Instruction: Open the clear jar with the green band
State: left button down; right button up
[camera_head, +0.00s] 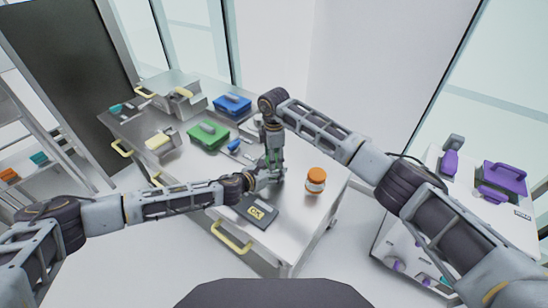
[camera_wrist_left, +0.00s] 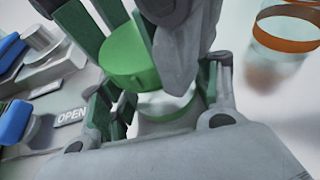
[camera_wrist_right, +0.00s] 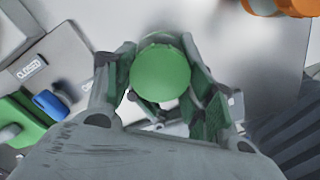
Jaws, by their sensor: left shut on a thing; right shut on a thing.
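The clear jar (camera_wrist_left: 165,105) shows below its green lid (camera_wrist_left: 125,55) in the left wrist view. The lid also shows from above in the right wrist view (camera_wrist_right: 160,73). My left gripper (camera_head: 268,175) is shut on the jar body, low over the bench. My right gripper (camera_head: 273,152) points down from above and is shut on the green lid. The lid looks tilted and offset over the jar's pale rim; I cannot tell whether they touch. In the head view the grippers hide most of the jar.
An orange-lidded jar (camera_head: 316,186) stands close by on the right. A dark pad with a yellow label (camera_head: 256,211) lies in front on the metal bench (camera_head: 290,225). Green (camera_head: 208,134) and blue (camera_head: 232,105) cases stand behind. A side table with purple items (camera_head: 500,180) is at right.

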jog(key=shift+n, duration=1.3)
jog(key=o, duration=1.1)
jog(key=shift+r, duration=0.1)
jog(key=shift+r, duration=2.2)
jog(key=shift+c, duration=0.2)
